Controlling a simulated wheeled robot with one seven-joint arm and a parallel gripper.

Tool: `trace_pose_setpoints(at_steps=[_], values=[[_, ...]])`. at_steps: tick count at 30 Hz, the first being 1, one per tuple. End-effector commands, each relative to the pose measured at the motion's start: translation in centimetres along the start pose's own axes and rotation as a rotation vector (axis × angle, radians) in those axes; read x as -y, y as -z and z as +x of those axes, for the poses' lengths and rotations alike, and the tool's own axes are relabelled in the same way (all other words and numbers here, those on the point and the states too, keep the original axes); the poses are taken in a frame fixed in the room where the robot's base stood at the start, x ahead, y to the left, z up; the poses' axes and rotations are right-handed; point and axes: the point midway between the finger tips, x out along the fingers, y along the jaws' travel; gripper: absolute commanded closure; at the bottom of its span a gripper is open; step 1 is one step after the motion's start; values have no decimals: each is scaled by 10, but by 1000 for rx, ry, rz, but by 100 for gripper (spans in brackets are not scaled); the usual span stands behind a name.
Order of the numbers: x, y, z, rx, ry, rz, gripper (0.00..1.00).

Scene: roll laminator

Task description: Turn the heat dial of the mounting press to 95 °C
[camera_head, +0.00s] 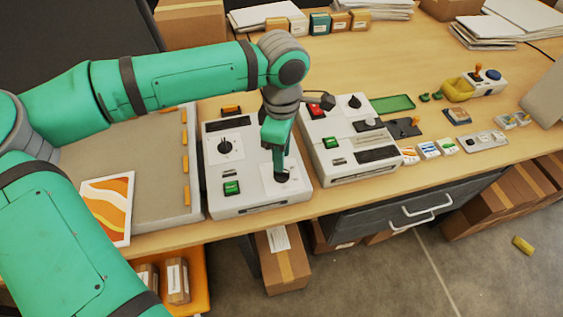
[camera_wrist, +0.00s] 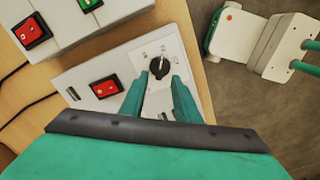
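A white machine (camera_head: 255,195) with dials and switches stands at the table's front edge, left of a similar machine. My gripper (camera_head: 281,170) points down over its black dial (camera_head: 282,177) near the front right corner. In the wrist view the same dial (camera_wrist: 159,67) shows between and just beyond the fingertips of my gripper (camera_wrist: 157,82). The fingers are apart, one on each side, and hold nothing that I can see. The dial has a light pointer mark. The scale around it is too small to read, and contact with the dial cannot be told.
Another white machine (camera_head: 345,145) stands close on the right. A grey padded press (camera_head: 150,165) lies left, with an orange-patterned sheet (camera_head: 106,208).

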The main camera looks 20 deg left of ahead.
Motion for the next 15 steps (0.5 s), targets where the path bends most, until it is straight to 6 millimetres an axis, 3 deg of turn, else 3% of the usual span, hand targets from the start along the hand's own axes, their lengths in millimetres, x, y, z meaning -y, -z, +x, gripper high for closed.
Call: trace_pose_setpoints(at_steps=[7, 15], values=[[0, 1, -41, -1, -1, -1, 71], [0, 0, -55, 0, 1, -1, 71]])
